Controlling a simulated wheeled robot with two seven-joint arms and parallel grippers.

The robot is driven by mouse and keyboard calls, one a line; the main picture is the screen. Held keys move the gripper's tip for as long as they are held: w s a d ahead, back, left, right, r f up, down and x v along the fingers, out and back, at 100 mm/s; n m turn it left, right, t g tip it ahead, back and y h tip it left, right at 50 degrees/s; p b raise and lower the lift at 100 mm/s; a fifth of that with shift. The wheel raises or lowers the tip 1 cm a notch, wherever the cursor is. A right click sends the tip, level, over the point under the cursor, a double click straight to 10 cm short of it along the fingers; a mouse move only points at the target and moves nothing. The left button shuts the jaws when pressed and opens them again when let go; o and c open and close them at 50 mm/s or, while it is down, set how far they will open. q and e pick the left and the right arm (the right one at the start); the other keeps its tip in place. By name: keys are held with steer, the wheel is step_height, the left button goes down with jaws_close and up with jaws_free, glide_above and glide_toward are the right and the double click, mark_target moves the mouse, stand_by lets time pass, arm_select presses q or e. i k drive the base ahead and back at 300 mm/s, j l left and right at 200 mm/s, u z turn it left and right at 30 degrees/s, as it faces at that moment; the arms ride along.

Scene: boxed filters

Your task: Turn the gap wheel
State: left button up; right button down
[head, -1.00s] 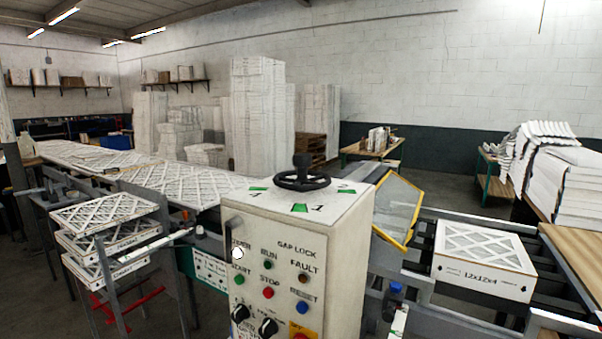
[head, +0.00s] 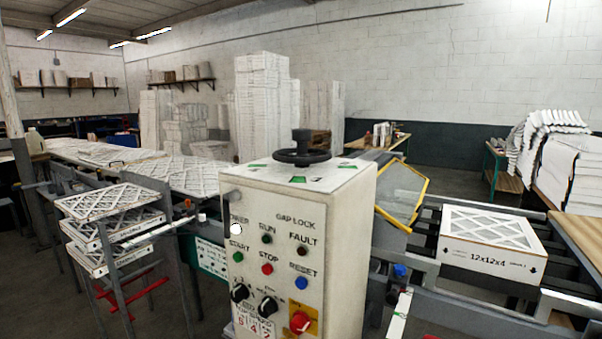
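The gap wheel is a black handwheel (head: 303,157) with an upright knob, lying flat on top of a white control box (head: 300,240). Green marks lie on the box top around the wheel. The box front carries the words GAP LOCK, RUN, FAULT, START, STOP and RESET beside lamps and buttons, with two black knobs and a red switch on a yellow plate (head: 300,322) lower down. Neither of my grippers is in the head view, and nothing touches the wheel.
A boxed filter marked 12x12x4 (head: 488,242) sits on the conveyor at right, beside a yellow-framed guard (head: 402,196). Stacked filters (head: 112,228) stand on a rack at left. A long table of filter sheets (head: 180,172) runs behind. The space above the box is clear.

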mark_target(302, 159)
steer(key=i+j+u, duration=0.15)
steer(key=i+j, duration=0.95)
